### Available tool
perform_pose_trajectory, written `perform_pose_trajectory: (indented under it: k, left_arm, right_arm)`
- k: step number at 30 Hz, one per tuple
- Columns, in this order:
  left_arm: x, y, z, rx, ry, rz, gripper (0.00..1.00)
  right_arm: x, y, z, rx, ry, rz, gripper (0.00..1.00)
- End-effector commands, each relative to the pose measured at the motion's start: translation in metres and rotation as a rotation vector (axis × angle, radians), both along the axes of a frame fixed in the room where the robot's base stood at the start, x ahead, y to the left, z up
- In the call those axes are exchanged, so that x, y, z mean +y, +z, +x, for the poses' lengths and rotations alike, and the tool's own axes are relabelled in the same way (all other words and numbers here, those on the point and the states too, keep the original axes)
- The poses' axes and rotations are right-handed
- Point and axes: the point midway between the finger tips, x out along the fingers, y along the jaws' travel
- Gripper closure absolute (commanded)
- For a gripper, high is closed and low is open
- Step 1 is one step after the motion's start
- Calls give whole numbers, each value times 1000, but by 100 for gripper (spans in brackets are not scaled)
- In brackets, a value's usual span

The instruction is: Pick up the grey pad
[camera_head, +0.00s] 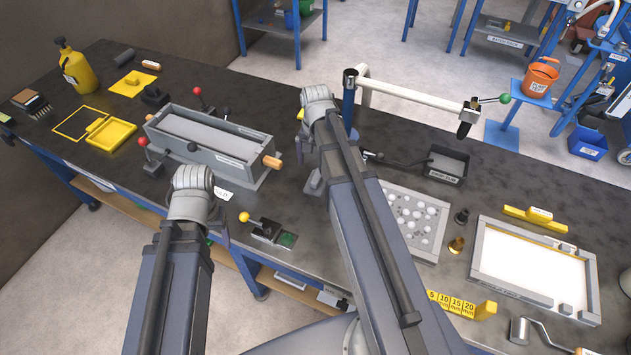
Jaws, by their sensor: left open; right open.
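A small grey block (313,183), which may be the grey pad, lies on the dark bench right of the long grey trough; its shape is partly covered by my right arm and I cannot be sure of it. My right gripper (326,148) is open above and near this block, mostly hidden behind its own wrist. My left gripper (203,220) is open in front of the trough, over the bench's front edge, its fingers mostly hidden by its wrist. I see nothing in either gripper.
The grey trough (222,135) with red and black knobs stands left of centre. A yellow-knobbed switch (268,230) sits near the front edge. A white-barred stand (410,91), dark tray (446,165), spotted plate (412,222) and white framed tray (530,262) fill the right.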

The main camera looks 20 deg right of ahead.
Motion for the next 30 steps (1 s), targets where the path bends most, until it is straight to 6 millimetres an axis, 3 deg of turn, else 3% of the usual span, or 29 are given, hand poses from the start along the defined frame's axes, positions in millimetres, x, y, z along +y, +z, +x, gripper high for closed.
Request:
perform_pose_trajectory:
  k: [6, 16, 25, 30]
  left_arm:
    - [0, -23, 0, 0, 0, 0, 34]
    - [0, -30, 0, 0, 0, 0, 34]
    - [0, -66, 0, 0, 0, 0, 34]
    - [0, -76, 0, 0, 0, 0, 34]
  right_arm:
    - [0, -23, 0, 0, 2, 0, 0]
    - [0, -30, -2, 0, 3, 0, 0]
    - [-1, -66, -6, 0, 4, 0, 0]
    - [-1, -76, -6, 0, 3, 0, 0]
